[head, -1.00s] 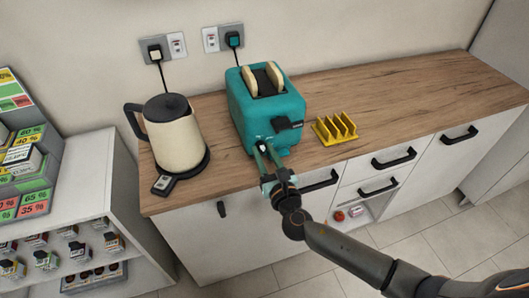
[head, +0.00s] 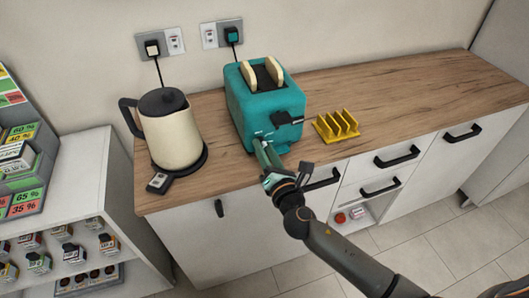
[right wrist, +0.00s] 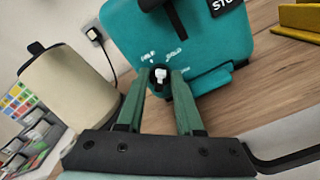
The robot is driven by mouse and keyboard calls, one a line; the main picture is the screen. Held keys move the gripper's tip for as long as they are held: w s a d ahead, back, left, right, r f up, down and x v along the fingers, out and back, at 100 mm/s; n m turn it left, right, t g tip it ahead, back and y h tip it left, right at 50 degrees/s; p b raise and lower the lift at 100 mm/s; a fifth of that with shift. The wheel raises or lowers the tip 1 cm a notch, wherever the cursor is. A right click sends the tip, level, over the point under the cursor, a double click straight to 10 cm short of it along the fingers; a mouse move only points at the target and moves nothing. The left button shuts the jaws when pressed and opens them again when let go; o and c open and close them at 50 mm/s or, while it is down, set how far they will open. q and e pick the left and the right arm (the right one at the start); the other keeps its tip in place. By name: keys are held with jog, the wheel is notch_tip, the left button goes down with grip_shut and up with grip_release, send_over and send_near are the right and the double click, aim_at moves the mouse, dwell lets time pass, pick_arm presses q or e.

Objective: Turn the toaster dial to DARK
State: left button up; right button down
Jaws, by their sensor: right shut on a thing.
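The teal toaster (head: 246,105) stands on the wooden worktop with two bread slices (head: 261,74) in its top. Its small dial (right wrist: 160,77) is low on the front face, black with a white mark, below small white lettering that I cannot read surely. My right gripper (head: 260,143) reaches up to the toaster front, and in the right wrist view its two green fingers (right wrist: 160,82) are shut on the dial, one on each side. In the head view the fingers hide the dial. My left gripper is not in view.
A cream kettle (head: 173,135) stands left of the toaster on its base. A yellow toast rack (head: 337,125) stands to the right. The toaster's dark lever (head: 288,117) sticks out above the dial. The worktop (head: 400,92) is clear further right.

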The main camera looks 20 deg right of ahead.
jog(key=m+b, duration=0.1)
jog(key=m, duration=0.3)
jog(key=shift+f+m, duration=0.15)
jog(key=shift+m, duration=0.15)
jog(key=m+b, duration=0.1)
jog(key=m, duration=0.3)
jog(key=shift+d+m, duration=0.1)
jog(key=shift+m, duration=0.2)
jog(key=m, duration=0.4)
jog(key=shift+f+b, duration=0.1)
jog(key=shift+b, duration=0.25)
jog(key=shift+m, duration=1.6)
jog(key=c, duration=0.6)
grip_release()
jog(key=shift+o, duration=0.2)
jog(key=shift+s, duration=0.1)
